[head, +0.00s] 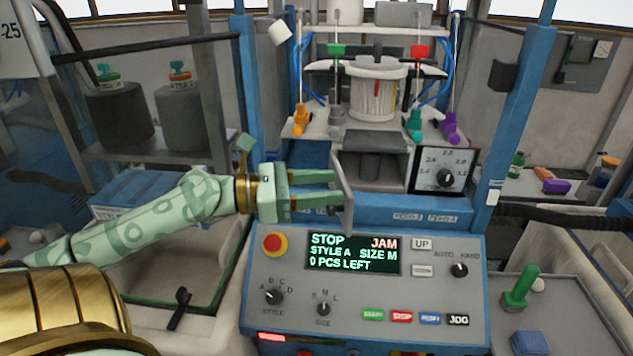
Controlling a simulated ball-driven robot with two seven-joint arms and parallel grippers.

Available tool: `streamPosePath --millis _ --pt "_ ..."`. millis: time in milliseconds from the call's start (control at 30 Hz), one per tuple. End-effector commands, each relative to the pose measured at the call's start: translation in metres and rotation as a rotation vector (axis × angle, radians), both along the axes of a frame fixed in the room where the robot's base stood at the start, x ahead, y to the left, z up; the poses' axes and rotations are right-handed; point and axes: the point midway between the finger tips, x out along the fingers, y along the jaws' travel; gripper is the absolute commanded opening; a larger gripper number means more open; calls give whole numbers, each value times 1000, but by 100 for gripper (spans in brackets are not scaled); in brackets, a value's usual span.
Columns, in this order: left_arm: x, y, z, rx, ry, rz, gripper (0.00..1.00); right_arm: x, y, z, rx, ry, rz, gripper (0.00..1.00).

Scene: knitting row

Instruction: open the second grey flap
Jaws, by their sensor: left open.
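A grey flap (343,188) stands out nearly edge-on at the left side of the opening in the blue machine front. My left gripper (331,189) reaches in from the left with its two pale green fingers apart, their tips at the flap; I cannot tell whether they touch it. Behind, a grey hood (375,142) sits over a dark recess with a dark cylinder (370,165). I cannot tell which grey part counts as the second flap. My right gripper is not in view.
Below is a control panel (455,300) with a screen (352,254) reading STOP, JAM, and a red stop button (274,244). A dial box (443,171) stands right of the recess. Blue posts (515,100) flank the machine. A green lever (521,290) stands at right.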

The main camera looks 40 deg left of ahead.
Motion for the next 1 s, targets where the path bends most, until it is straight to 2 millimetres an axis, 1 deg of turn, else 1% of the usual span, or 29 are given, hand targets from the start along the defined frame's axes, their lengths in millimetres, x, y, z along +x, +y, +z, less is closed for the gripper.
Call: streamPosePath --millis 33,200,333,400,500,833,867,900,933,967,1000 --pt "-9 -7 18 2 1 -4 47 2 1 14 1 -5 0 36" --pt "-44 -35 36 -3 3 -3 47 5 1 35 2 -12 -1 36" --pt "-63 -50 47 -3 1 -1 47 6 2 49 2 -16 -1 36" --pt "-69 -54 50 -4 2 0 47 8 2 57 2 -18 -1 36" --pt "-74 -58 51 -2 -1 1 47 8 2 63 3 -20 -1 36" --pt "-76 -61 49 -1 0 1 47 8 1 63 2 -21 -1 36" --pt "-76 -61 49 -1 0 1 45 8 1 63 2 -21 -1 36" --pt "-76 -60 48 -2 -2 5 33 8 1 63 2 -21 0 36" --pt "-74 -58 48 -4 -8 16 25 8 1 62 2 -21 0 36" --pt "-71 -54 46 -8 -21 38 17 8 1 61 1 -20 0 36" --pt "-63 -44 42 -18 -47 89 6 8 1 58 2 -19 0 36"
